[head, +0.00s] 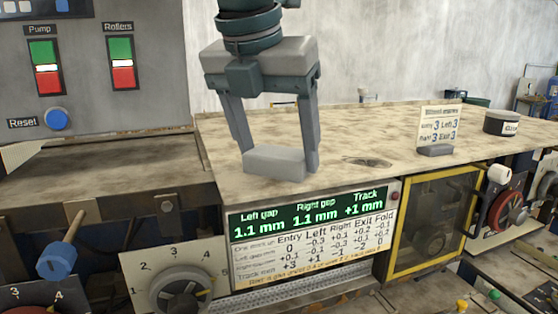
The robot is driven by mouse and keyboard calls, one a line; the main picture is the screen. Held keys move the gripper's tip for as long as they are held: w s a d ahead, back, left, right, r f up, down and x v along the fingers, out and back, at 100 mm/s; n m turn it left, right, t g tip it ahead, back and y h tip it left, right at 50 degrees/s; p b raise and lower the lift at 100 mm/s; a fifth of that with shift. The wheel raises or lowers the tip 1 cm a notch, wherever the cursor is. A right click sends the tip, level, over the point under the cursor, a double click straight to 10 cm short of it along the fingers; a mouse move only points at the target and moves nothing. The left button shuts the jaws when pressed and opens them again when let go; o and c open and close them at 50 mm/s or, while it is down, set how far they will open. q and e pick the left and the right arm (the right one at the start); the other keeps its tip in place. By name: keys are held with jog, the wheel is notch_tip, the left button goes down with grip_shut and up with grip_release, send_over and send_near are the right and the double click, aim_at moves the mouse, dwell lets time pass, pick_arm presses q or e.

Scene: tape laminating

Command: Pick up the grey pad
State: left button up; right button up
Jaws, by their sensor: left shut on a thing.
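The grey pad (274,162) is a light grey block at the front of the mottled worktop (350,135). My left gripper (276,158) comes down from above with one finger at each end of the pad and is shut on it. The pad sits low, just behind the top edge of the display panel. I cannot tell whether its underside touches the worktop. My right gripper is not in view.
A green display panel (314,212) is below the worktop's front edge. A small sign (438,130), a dark round tin (501,122) and a shallow round recess (367,162) are to the right. A switch panel (90,75) stands at left. The worktop's middle is clear.

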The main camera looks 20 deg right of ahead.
aim_at(283, 149)
pick_arm(q)
jog(key=shift+r, duration=0.2)
jog(key=shift+r+b, duration=0.5)
jog(key=shift+r, duration=0.1)
notch_tip(283, 149, up, 2)
jog(key=shift+r+b, duration=0.1)
jog(key=shift+b, duration=0.4)
jog(key=s+d+r+b, duration=0.2)
jog(key=s+d+r, duration=0.5)
jog(key=d, duration=0.2)
jog(key=shift+s, duration=0.25)
